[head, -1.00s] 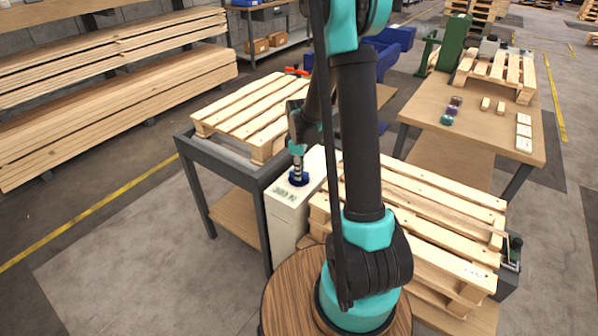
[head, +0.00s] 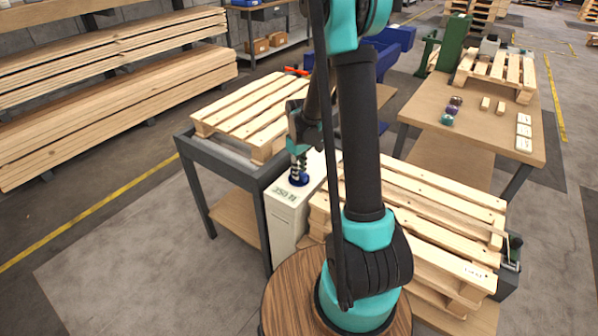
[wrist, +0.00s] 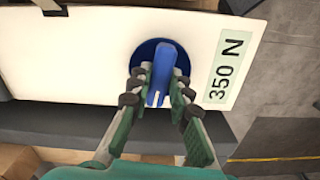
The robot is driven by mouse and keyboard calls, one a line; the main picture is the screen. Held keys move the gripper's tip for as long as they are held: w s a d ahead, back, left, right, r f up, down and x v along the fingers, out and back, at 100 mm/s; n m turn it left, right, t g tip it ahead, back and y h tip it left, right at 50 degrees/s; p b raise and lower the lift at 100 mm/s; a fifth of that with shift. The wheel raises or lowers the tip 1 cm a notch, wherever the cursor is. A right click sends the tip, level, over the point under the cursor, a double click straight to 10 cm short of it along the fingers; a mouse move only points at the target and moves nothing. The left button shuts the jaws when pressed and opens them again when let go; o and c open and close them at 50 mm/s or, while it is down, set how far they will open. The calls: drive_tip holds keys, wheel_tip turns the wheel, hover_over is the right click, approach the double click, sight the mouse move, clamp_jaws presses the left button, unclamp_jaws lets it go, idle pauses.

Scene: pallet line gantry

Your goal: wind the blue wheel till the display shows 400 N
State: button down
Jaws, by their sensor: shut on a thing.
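The blue wheel (wrist: 147,57) lies on top of a white box (wrist: 70,50), with a raised blue grip bar (wrist: 160,80) across it. My gripper (wrist: 161,86) has its two fingers closed on either side of this bar in the wrist view. In the head view my gripper (head: 299,170) points down onto the blue wheel (head: 299,180), which it partly covers. The display (wrist: 230,66) sits beside the wheel on the box's top and reads 350 N. It also shows in the head view (head: 285,193), upside down and small.
A dark-framed bench (head: 222,166) with a wooden pallet (head: 250,112) stands left of the white box. More stacked pallets (head: 440,215) are close on the right. A wooden table (head: 470,140) with small items stands further right. Open floor (head: 130,250) lies at left.

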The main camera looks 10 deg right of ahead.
drive_tip(key=shift+m, duration=1)
drive_tip(key=c, duration=1.4)
unclamp_jaws()
wheel_tip(320, 180, up, 12)
